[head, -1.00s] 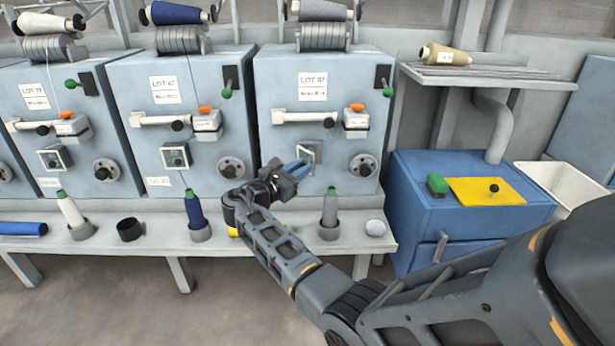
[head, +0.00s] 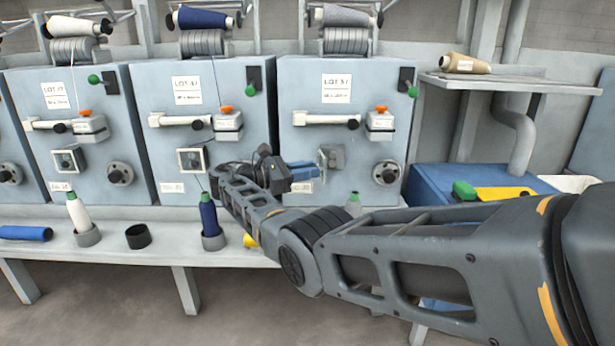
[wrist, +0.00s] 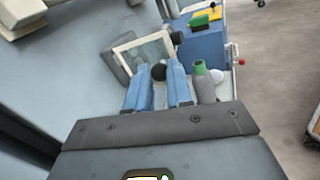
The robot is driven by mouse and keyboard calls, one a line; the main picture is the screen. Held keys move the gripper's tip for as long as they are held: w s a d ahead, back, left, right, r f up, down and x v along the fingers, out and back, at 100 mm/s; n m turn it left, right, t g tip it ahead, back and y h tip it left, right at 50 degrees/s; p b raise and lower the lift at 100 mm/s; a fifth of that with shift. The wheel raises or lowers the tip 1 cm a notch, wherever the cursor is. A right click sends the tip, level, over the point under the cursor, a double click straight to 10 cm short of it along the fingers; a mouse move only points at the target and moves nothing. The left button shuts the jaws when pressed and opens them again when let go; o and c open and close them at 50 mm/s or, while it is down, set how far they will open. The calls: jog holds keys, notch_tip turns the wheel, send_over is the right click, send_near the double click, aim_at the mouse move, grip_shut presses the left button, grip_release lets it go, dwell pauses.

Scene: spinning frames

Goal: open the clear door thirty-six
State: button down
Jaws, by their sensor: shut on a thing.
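The small clear door (wrist: 150,50), with a pale frame, is on the front of the right-hand machine. In the wrist view it stands at an angle to its grey surround (wrist: 114,64), partly swung out. My gripper's blue fingers (wrist: 158,88) are shut on the door's dark round knob (wrist: 158,71). In the head view my gripper (head: 316,171) reaches the door (head: 333,157) from the left, and the fingers partly hide it. The small label below (head: 300,187) is partly covered and too small to read surely.
A round dial (head: 386,172) sits right of the door. A handle bar (head: 325,119) runs above it. Grey-green (wrist: 205,85) and blue (head: 208,214) bobbins stand on the shelf below. A blue cabinet (head: 440,180) stands at the right.

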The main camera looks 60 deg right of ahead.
dwell(0.4)
jog(key=c, duration=1)
grip_release()
jog(key=b+v, duration=0.2)
jog(key=v, duration=0.5)
jog(key=shift+w+a, duration=0.2)
jog(key=shift+a, duration=0.05)
